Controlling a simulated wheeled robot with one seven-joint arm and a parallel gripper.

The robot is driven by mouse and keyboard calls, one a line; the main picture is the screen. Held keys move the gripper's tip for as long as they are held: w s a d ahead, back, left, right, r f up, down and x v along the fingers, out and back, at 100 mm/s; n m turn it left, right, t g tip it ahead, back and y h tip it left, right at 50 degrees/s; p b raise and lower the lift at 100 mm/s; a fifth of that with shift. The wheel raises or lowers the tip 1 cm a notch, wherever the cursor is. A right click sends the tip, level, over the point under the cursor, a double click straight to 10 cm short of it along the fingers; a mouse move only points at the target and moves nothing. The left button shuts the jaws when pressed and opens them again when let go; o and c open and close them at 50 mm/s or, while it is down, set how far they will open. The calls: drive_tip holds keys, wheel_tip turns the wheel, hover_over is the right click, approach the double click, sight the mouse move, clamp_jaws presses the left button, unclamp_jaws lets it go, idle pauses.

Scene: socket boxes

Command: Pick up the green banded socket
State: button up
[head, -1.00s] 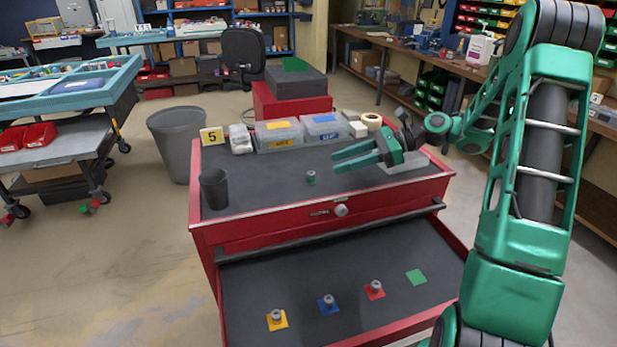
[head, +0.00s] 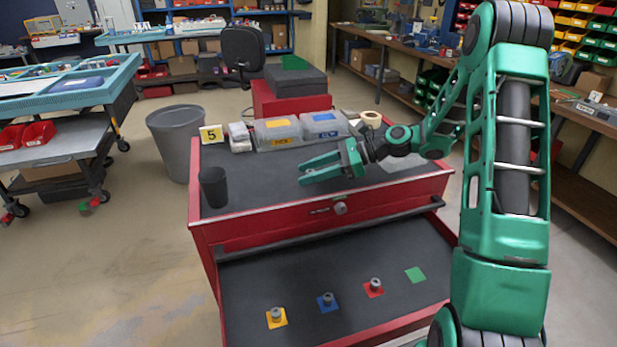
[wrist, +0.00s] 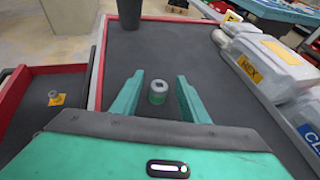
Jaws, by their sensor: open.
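The green banded socket (wrist: 158,92) is a small grey cylinder with a green band. It stands upright on the dark top of the red cabinet. In the wrist view it lies between the tips of my gripper's two green fingers, with a gap on each side. My gripper (head: 308,173) is open and low over the cabinet top; it also shows in the wrist view (wrist: 156,88).
Clear bins with yellow (head: 278,131) and blue labels line the back of the cabinet top. A dark cup (head: 213,187) stands at the left. The open drawer (head: 350,270) below holds sockets on yellow, blue and red squares; its green square (head: 415,275) is bare.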

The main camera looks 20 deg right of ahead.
clamp_jaws()
drive_tip(key=shift+r, duration=0.15)
